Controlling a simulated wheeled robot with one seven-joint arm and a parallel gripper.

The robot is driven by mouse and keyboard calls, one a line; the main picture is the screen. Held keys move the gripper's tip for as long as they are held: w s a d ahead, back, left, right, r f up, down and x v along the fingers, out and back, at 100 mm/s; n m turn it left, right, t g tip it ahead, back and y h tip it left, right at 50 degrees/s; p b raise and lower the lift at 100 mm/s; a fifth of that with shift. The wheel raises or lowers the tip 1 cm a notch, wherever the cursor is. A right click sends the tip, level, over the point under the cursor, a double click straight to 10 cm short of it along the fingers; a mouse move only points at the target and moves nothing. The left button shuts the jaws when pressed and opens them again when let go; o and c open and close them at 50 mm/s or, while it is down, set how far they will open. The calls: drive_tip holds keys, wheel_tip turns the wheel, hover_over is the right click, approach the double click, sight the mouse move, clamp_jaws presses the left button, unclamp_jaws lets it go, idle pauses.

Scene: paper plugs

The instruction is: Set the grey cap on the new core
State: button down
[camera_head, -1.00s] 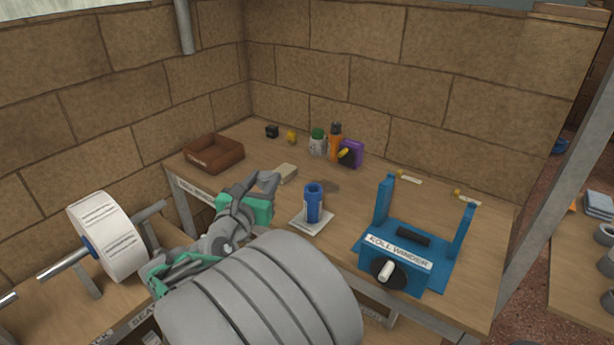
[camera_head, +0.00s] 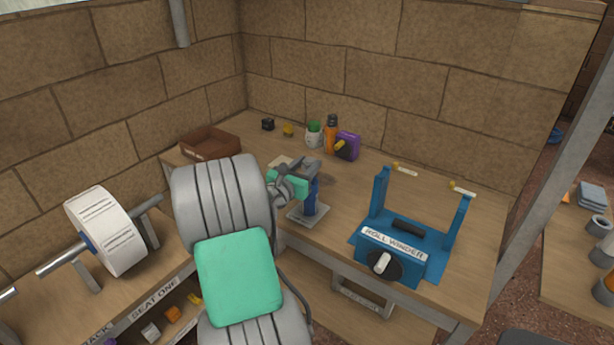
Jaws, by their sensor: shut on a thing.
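The blue core (camera_head: 312,195) stands upright on a small grey base plate (camera_head: 308,217) on the bench. My gripper (camera_head: 308,172) is at the upper end of the core and hides its top. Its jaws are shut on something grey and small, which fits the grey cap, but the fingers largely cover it. I cannot tell whether the cap touches the core.
The blue roll winder (camera_head: 400,250) with two uprights stands to the right. A brown tray (camera_head: 210,145), orange bottle (camera_head: 331,135) and purple item (camera_head: 347,145) stand towards the back. A white paper roll (camera_head: 105,232) is at left. Bench between core and winder is clear.

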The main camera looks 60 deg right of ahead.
drive_tip(key=shift+w+d+f, duration=0.1)
drive_tip(key=shift+d+f, duration=0.1)
drive_tip(key=shift+f, duration=1.6)
drive_tip(key=shift+f+b, duration=0.3)
drive_tip(key=shift+f, duration=0.15)
drive_tip(key=c, duration=0.9)
unclamp_jaws()
drive_tip(key=shift+r, duration=0.1)
